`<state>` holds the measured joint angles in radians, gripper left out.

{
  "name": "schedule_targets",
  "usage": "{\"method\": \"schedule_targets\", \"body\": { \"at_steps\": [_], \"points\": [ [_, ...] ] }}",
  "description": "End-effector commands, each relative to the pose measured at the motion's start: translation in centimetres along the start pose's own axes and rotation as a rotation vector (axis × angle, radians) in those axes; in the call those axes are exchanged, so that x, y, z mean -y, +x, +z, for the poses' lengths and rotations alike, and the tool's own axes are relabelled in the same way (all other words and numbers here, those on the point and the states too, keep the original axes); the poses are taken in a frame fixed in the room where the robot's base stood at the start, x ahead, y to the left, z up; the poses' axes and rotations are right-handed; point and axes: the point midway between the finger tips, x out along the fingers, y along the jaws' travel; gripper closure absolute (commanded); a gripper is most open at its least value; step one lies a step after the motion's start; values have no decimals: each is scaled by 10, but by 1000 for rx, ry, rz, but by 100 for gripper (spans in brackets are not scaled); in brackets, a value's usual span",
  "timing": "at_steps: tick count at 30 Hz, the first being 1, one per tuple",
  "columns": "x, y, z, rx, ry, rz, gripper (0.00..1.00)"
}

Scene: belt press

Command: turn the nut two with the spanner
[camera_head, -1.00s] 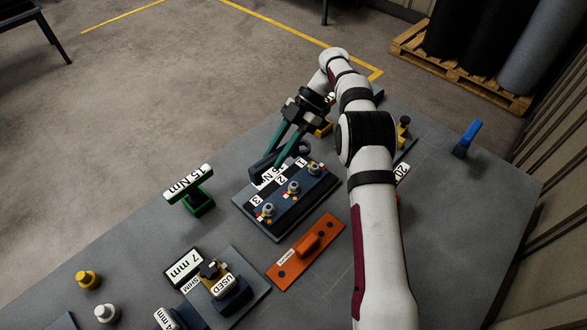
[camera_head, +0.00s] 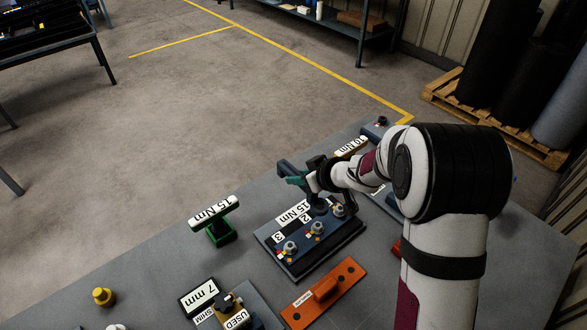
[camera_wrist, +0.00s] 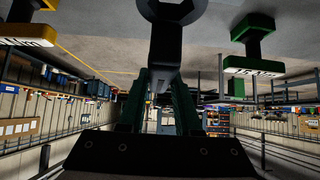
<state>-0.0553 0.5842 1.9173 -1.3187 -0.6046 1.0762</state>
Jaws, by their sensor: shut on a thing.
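A dark block (camera_head: 268,243) carries three nuts in a row, with white labels 3, 2 and 15 Nm readable along it. Nut two (camera_head: 317,229) is the middle one, between nut 3 (camera_head: 290,247) and the far nut (camera_head: 338,211). My gripper (camera_head: 296,178), with green fingers, is beyond the block's far end. In the wrist view it is shut on the dark grey spanner (camera_wrist: 168,45), whose ring end points to the picture's top and is partly cut off. A dark part by the far nut may be the spanner's end; I cannot tell whether it touches.
A green stand (camera_head: 221,234) with a 15 Nm sign stands left of the block. An orange plate (camera_head: 325,290) lies in front, and a 7 mm sign (camera_head: 198,297) is at the lower left. A yellow-capped piece (camera_head: 104,297) stands farther left. My arm covers the right side.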

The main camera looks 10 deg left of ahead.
Motion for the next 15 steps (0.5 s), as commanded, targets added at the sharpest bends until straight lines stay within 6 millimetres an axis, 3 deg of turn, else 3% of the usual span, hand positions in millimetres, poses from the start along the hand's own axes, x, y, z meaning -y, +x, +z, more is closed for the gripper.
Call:
{"method": "schedule_targets", "body": {
  "at_steps": [15],
  "points": [
    [0, 28, 31, 0, 0, -3, 100]
  ]
}}
